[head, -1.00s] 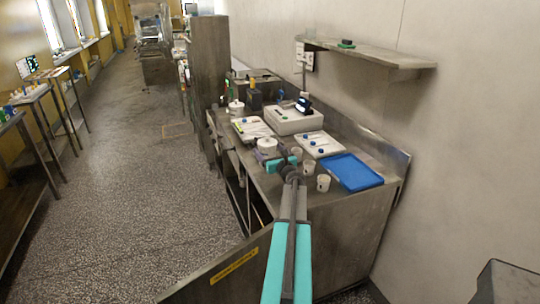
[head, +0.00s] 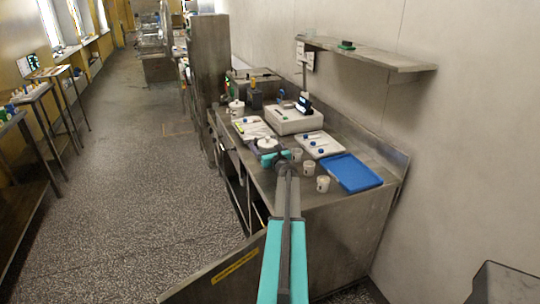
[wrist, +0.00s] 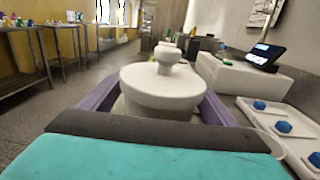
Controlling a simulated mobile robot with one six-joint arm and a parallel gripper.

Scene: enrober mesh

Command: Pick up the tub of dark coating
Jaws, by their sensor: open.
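A white round tub with a knobbed lid (head: 267,143) stands on the steel counter; it fills the middle of the wrist view (wrist: 165,86). Its lid hides what is inside, so I cannot tell if it holds dark coating. My gripper (head: 268,152) is open, with its purple-grey fingers on either side of this tub. In the wrist view the gripper (wrist: 157,105) has one finger left and one right of the tub. I cannot tell whether they touch it. A second white lidded tub (head: 236,109) stands farther back on the counter.
White cups (head: 323,184) stand close to the right of my arm. A white box (head: 294,121) stands behind. A shelf (head: 370,54) juts from the wall above.

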